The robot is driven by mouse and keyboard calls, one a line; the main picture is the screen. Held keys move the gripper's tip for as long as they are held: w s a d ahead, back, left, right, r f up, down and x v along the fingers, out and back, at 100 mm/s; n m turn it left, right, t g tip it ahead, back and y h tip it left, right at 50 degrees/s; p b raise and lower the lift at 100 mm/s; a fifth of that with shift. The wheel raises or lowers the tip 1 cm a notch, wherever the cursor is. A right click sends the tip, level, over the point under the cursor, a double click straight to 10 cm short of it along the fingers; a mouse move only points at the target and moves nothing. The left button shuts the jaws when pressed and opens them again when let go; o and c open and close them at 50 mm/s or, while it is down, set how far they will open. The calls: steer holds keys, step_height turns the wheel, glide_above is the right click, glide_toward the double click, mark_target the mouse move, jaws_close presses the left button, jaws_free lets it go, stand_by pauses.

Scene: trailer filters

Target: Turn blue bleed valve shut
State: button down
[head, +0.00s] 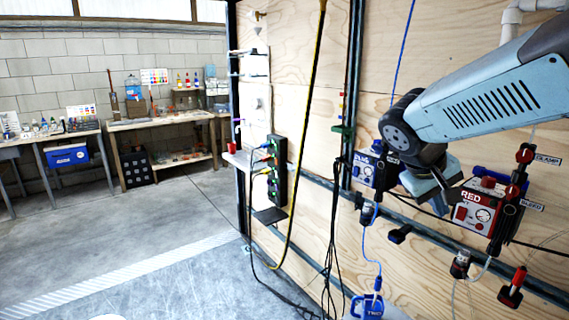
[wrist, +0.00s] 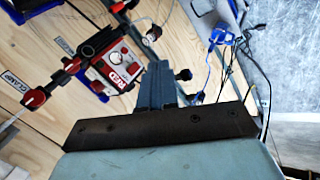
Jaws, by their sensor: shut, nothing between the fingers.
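The blue unit (head: 375,168), a blue box with a gauge, hangs on the plywood wall in the head view. My arm and gripper cover its right side, and I cannot make out its bleed valve. My gripper (head: 442,200) is shut and empty, in front of the wall between the blue unit and the red unit (head: 474,212). In the wrist view my gripper's fingers (wrist: 158,72) are together, just right of the red unit (wrist: 116,66). I cannot tell whether they touch anything.
Red-handled valves (head: 524,156) with CLAMP and BLEED labels sit beside the red unit. The floor (head: 150,240) at left is clear.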

steer(key=w+n+h, duration=0.1)
steer(key=w+h, duration=0.3)
steer(key=w, duration=0.4)
steer(key=n+t+h, duration=0.4)
steer(key=n+t, duration=0.1)
steer(key=t, duration=0.3)
glide_toward(376, 152)
steer(key=s+d, duration=0.1)
steer(key=d, duration=0.1)
steer(key=shift+s+r+x, duration=0.1)
steer(key=shift+r+x, duration=0.1)
steer(key=shift+x, duration=0.95)
steer(key=shift+s+r+x, duration=0.1)
steer(key=shift+r+x, duration=0.1)
steer(key=shift+x, duration=0.95)
steer(key=shift+r+x, duration=0.2)
steer(key=shift+x, duration=1)
steer(key=shift+d, duration=0.15)
steer(key=shift+w+a+f, duration=0.25)
steer(key=shift+w+a, duration=0.15)
steer(key=shift+w, duration=0.05)
steer(key=shift+s+d+f, duration=0.1)
steer(key=shift+f, duration=0.55)
steer(key=shift+s, duration=0.1)
steer(key=shift+s+d+f, duration=0.1)
steer(key=shift+s+d, duration=0.1)
steer(key=shift+s, duration=0.05)
